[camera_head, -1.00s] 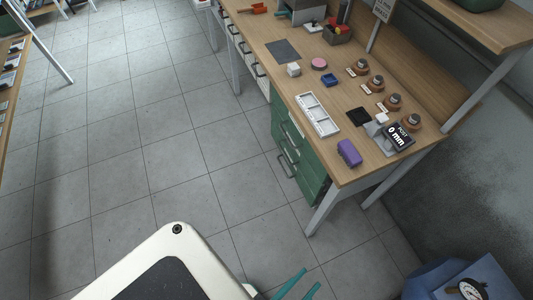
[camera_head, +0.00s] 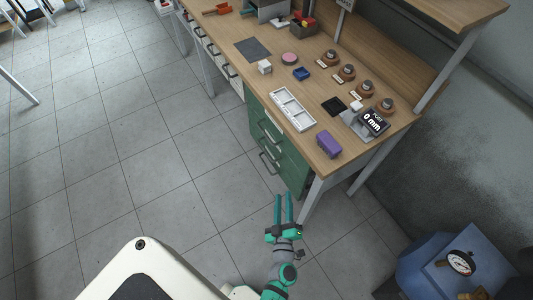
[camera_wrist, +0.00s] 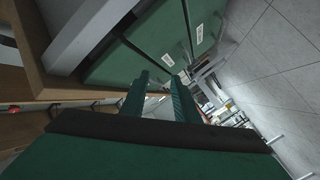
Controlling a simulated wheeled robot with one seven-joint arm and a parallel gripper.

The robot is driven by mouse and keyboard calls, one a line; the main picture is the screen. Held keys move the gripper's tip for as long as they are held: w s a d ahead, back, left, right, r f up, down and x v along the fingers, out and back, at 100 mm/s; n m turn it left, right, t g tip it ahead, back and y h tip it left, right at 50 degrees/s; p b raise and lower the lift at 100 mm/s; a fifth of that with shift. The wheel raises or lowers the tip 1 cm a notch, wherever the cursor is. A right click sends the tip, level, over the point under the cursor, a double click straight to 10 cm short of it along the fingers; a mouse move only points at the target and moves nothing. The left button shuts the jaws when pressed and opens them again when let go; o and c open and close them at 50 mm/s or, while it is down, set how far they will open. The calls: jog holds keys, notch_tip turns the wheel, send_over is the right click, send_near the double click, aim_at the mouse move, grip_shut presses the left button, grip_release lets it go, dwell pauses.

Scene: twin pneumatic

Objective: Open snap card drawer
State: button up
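A green drawer cabinet (camera_head: 290,157) stands under the near end of the wooden workbench. Its upper drawer handle (camera_head: 268,131) and lower drawer handle (camera_head: 268,162) face the open floor, and the drawers look shut. In the wrist view, two green drawer fronts (camera_wrist: 147,42) show white labels too small to read; I cannot tell which is the snap card drawer. My gripper (camera_head: 284,197) is over the floor in front of the cabinet's near end, apart from the handles. Its two green fingers are spread and empty, also in the wrist view (camera_wrist: 158,88).
The workbench top (camera_head: 285,78) holds a white tray (camera_head: 292,109), a purple block (camera_head: 328,145) and a display reading 0 mm (camera_head: 373,122). A bench leg (camera_head: 310,198) stands close right of my gripper. A blue unit with a gauge (camera_head: 460,262) is lower right.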

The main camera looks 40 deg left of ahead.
aim_at(267, 153)
jog(key=w+a+f+n+g, duration=0.1)
jog(key=w+a+f+n, duration=0.1)
jog(key=w+a, duration=0.3)
jog(key=w+a+f+n+g+y, duration=0.1)
jog(key=w+a+f+n, duration=0.1)
jog(key=w+a, duration=0.4)
jog(key=w+a+f+n+g+y, duration=0.1)
jog(key=w+a+f, duration=0.3)
jog(key=a, duration=0.4)
jog(key=shift+w+a+n+g, duration=0.3)
jog(key=shift+w+n+g, duration=0.1)
jog(key=shift+w+n, duration=0.35)
grip_shut()
